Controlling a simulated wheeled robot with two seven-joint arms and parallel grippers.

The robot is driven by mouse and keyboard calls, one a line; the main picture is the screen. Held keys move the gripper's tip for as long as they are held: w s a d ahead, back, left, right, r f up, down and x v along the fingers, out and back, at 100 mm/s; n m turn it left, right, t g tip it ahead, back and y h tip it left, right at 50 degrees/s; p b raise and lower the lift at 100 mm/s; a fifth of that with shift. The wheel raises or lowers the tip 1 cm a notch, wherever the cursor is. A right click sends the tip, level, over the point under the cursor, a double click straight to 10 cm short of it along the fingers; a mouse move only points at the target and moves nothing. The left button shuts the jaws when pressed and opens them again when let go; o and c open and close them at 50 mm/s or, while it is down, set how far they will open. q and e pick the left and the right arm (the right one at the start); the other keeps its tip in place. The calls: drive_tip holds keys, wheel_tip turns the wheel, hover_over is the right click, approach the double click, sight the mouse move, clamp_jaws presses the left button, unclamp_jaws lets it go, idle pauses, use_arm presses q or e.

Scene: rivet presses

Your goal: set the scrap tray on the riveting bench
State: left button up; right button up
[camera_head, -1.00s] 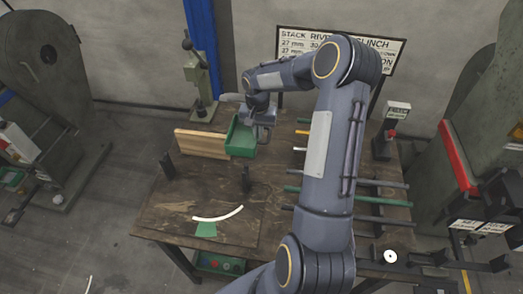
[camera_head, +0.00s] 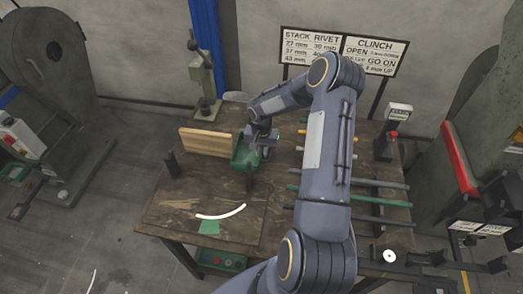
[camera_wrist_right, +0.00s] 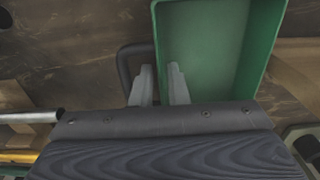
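The scrap tray (camera_head: 243,160) is a green open box at the middle of the riveting bench (camera_head: 205,185), right of a wooden board. It appears to be at or just above the bench top; contact is hard to see. My right gripper (camera_head: 262,146) is at the tray's right side. In the right wrist view, its fingers (camera_wrist_right: 160,80) straddle the near wall of the green tray (camera_wrist_right: 215,45), one inside and one outside, and appear closed on it. A dark handle loop shows beside the outer finger. My left gripper is out of view.
A wooden board (camera_head: 208,142) stands left of the tray, with dark posts (camera_head: 171,165) and (camera_head: 249,179) near it. Several rods (camera_head: 355,198) lie at the right. A white curved strip (camera_head: 221,214) lies at the front. Presses flank the bench.

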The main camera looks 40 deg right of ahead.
drive_tip(key=shift+o, duration=0.7)
drive_tip(key=s+a+r+n+b, duration=0.1)
drive_tip(key=s+a+r+b, duration=0.15)
drive_tip(key=r, duration=1.55)
drive_tip(key=s+a+r+n+t+y, duration=0.1)
drive_tip(key=s+a+r+n+t, duration=0.3)
drive_tip(key=s+a+r, duration=0.65)
drive_tip(key=s+a+f+n+t+y, duration=0.1)
drive_tip(key=s+a+f+n+y, duration=0.1)
drive_tip(key=s+a, duration=0.7)
drive_tip(key=shift+s+a+f+n+t+y, duration=0.3)
drive_tip(key=shift+s+f+n+y, duration=0.1)
drive_tip(key=shift+s+n, duration=0.4)
